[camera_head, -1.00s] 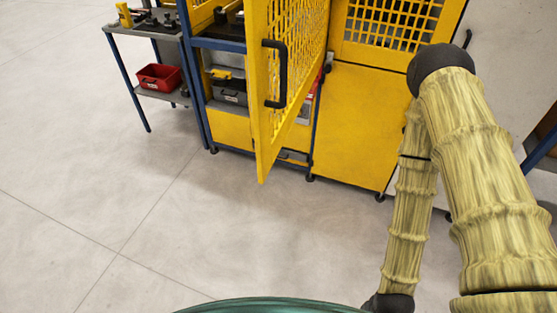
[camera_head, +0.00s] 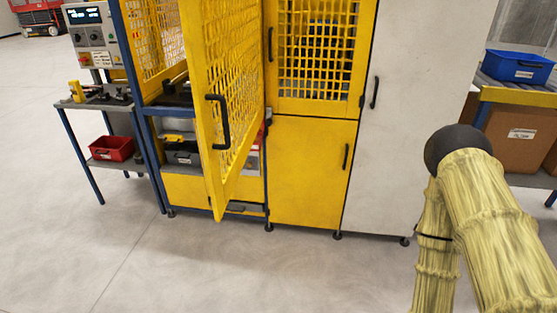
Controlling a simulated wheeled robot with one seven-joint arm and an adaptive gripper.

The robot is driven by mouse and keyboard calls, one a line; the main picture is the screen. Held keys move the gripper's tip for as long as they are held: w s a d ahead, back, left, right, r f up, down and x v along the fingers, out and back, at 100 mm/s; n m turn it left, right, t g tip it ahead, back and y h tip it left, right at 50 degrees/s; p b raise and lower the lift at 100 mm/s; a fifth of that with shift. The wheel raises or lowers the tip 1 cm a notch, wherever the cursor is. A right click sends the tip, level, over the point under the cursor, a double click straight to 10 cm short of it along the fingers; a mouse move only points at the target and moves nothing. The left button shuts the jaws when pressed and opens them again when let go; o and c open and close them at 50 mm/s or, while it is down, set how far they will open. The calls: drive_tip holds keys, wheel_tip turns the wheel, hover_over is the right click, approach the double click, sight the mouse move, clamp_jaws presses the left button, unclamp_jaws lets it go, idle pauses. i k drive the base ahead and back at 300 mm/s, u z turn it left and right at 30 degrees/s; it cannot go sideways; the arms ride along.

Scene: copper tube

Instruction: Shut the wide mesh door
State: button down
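The wide mesh door (camera_head: 233,65) is yellow with a solid frame and stands open, swung out toward me from the machine. A black bar handle (camera_head: 218,122) is on its free edge at the left. Its hinge side is at the right, near the yellow cabinet. Behind it the machine's opening (camera_head: 182,150) shows, with dark and grey items inside. My arm, in a pale yellow ribbed cover, is at the right side of the picture, apart from the door. My gripper is outside the picture.
A side table (camera_head: 95,103) with tools and a red bin (camera_head: 112,148) stands left of the machine. A yellow cabinet (camera_head: 310,165) and a white cabinet (camera_head: 395,130) stand to the right. A blue bin (camera_head: 518,66) is at far right. The floor (camera_head: 270,275) in front is clear.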

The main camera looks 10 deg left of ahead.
sight(220, 190)
drive_tip(key=z, duration=0.75)
drive_tip(key=i, duration=0.9)
drive_tip(key=u, duration=1.45)
